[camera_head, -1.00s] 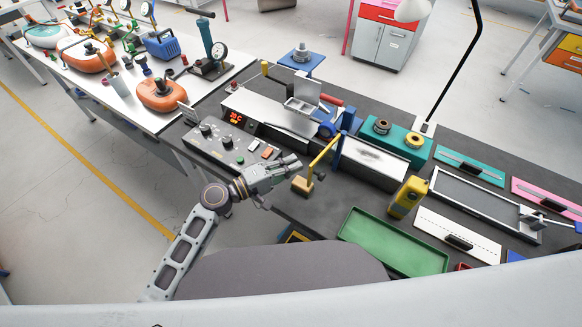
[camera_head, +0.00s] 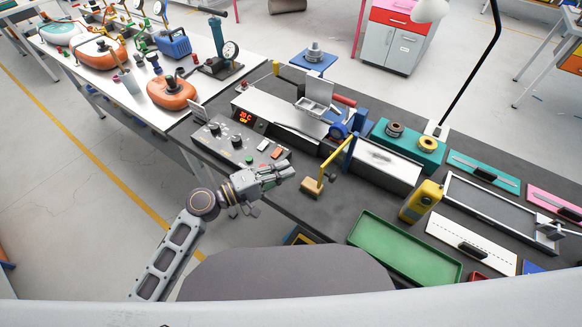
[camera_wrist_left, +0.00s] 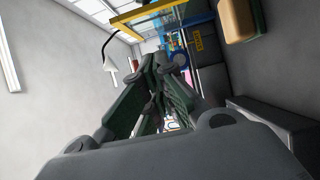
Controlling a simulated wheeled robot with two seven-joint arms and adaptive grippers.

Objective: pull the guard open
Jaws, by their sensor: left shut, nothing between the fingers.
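The guard appears to be the yellow bar frame (camera_head: 336,158) beside a blue upright on the long bench machine. A wooden block (camera_head: 312,187) sits at its near lower end. The frame stands tilted over the machine's front. My left gripper (camera_head: 288,170) is shut and empty, just left of the wooden block and apart from it. In the left wrist view the shut fingers (camera_wrist_left: 165,70) point forward, with the yellow frame (camera_wrist_left: 146,12) and wooden block (camera_wrist_left: 238,20) beyond them near the top. My right gripper is not in view.
A grey control box (camera_head: 238,147) with knobs and buttons lies behind my left gripper. A green tray (camera_head: 405,248) and a yellow device (camera_head: 421,200) stand to the right of the guard. The dark bench top between the guard and the tray is bare.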

